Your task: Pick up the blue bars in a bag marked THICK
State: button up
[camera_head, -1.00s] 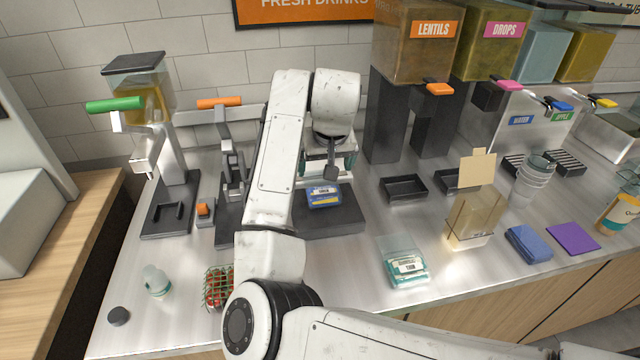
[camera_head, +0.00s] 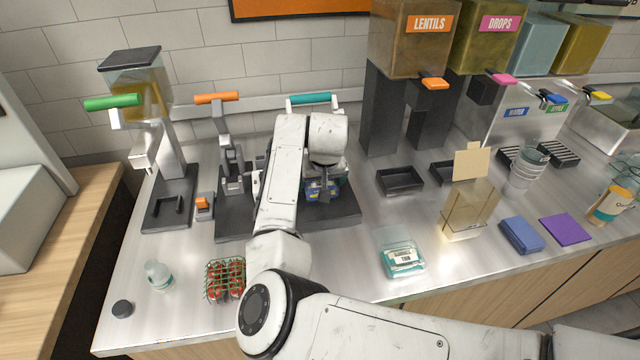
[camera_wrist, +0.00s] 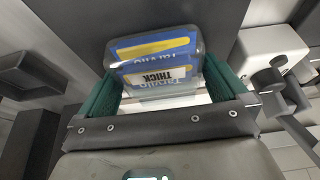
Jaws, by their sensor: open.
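The blue bars in a bag marked THICK (camera_wrist: 158,78) show in the wrist view, with blue edging, a yellow strip and a pale label. They stand between the two teal fingers of my gripper (camera_wrist: 170,95). The fingers are open, one on each side of the bag; I cannot tell whether either touches it. In the head view the bag (camera_head: 318,192) sits on a dark base plate (camera_head: 335,215), mostly hidden under my wrist. My gripper (camera_head: 323,185) is directly above and around it there.
A teal-and-white pack (camera_head: 402,261) lies at the counter's front. A strawberry basket (camera_head: 226,280) and small bottle (camera_head: 158,276) stand at front left. An orange-handled press (camera_head: 228,150) is left of my arm. A clear holder (camera_head: 466,212) stands to the right.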

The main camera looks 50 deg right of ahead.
jog(key=shift+r, duration=0.1)
jog(key=c, duration=0.8)
